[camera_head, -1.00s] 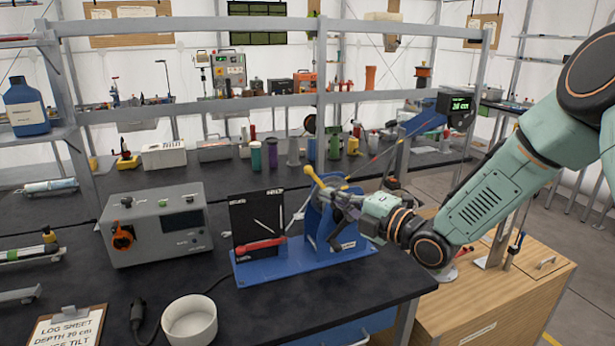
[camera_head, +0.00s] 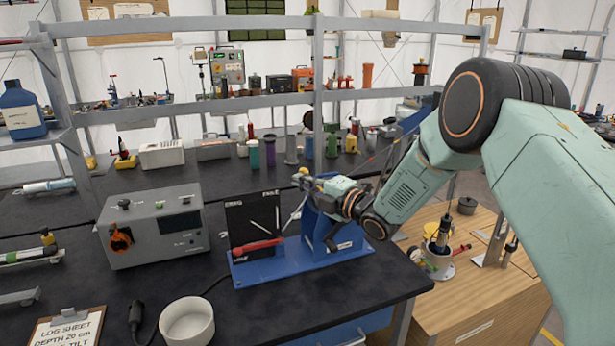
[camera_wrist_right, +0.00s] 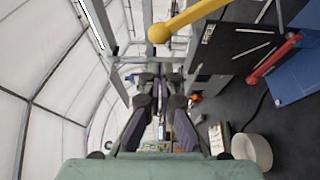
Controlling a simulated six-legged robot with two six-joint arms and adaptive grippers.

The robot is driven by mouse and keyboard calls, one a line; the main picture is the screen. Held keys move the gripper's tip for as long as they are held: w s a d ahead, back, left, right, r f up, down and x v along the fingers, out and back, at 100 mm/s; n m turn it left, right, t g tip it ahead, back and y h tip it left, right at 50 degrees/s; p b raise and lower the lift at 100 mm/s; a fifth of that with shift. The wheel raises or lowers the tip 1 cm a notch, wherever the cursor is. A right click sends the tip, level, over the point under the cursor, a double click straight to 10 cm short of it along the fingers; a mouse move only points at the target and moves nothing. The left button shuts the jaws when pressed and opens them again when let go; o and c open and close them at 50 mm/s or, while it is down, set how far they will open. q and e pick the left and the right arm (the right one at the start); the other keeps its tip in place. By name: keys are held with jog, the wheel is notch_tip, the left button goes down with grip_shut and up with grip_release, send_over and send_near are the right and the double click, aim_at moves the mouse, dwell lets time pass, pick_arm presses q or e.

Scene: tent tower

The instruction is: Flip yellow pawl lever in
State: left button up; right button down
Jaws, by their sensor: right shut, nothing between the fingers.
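The yellow pawl lever (camera_wrist_right: 190,18) with its ball end shows large at the top of the right wrist view. In the head view it is mostly hidden behind my right gripper (camera_head: 303,181), with only small yellow patches showing. It belongs to the blue winch stand (camera_head: 322,230) on the black bench. In the wrist view my right gripper (camera_wrist_right: 160,80) is shut and empty, its fingertips just below the ball end in the picture. I cannot tell whether they touch it. My left gripper is in neither view.
A black panel (camera_head: 236,222) and a red handle (camera_head: 258,246) are on the blue base, left of the stand. A grey instrument box (camera_head: 150,235) and a white bowl (camera_head: 187,322) stand nearby. A shelf rail (camera_head: 200,113) runs behind. A wooden cabinet (camera_head: 480,310) stands at right.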

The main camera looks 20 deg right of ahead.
jog(key=shift+w+d, duration=0.5)
jog(key=shift+w, duration=0.2)
jog(key=shift+s+d+r, duration=0.15)
jog(key=shift+r, duration=0.15)
jog(key=shift+m+b, duration=0.3)
